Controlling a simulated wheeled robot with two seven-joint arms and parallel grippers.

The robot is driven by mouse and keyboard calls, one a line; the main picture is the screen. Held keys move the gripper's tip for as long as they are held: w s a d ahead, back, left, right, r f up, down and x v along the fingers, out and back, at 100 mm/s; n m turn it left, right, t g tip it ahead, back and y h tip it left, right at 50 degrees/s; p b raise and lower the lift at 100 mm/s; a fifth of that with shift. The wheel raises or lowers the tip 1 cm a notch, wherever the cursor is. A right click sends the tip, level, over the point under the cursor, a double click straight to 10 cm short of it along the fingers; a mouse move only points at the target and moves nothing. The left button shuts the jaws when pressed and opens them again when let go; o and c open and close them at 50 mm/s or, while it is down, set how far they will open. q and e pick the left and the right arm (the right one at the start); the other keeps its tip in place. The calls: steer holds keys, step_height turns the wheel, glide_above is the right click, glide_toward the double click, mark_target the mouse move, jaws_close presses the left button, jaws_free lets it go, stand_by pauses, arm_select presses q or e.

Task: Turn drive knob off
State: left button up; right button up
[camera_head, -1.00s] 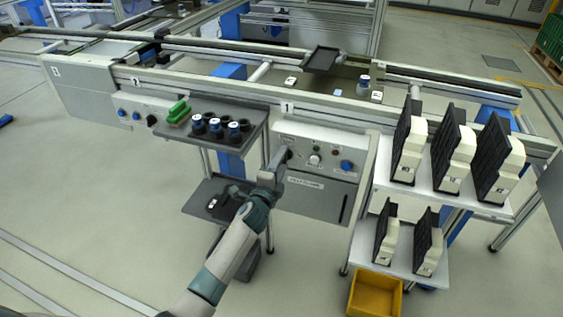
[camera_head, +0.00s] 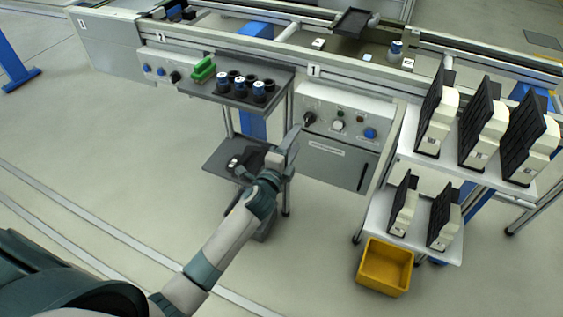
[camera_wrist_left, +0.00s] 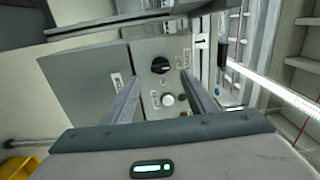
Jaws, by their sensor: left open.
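The station 1 control panel (camera_head: 345,125) is a pale box under the rail. It carries a black rotary knob (camera_head: 309,118) at left, a white knob (camera_head: 338,125) and a blue button (camera_head: 370,133). My left gripper (camera_head: 291,143) is open and empty, just below and left of the black knob, apparently clear of it. In the left wrist view the black knob (camera_wrist_left: 160,65) appears beyond and between the fingertips (camera_wrist_left: 160,80), with a light pointer line across it. The white knob (camera_wrist_left: 168,100) shows nearer. My right gripper is out of view.
A dark shelf (camera_head: 225,92) with blue-capped parts and a green block stands left of the panel. A white rack (camera_head: 408,143) with several black-and-white units stands at right, above a yellow bin (camera_head: 385,266). A lower dark tray (camera_head: 219,157) is behind my arm.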

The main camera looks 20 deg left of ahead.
arm_select(q)
steer(key=s, duration=0.9)
steer(key=shift+a+b, duration=0.2)
steer(key=shift+b, duration=0.1)
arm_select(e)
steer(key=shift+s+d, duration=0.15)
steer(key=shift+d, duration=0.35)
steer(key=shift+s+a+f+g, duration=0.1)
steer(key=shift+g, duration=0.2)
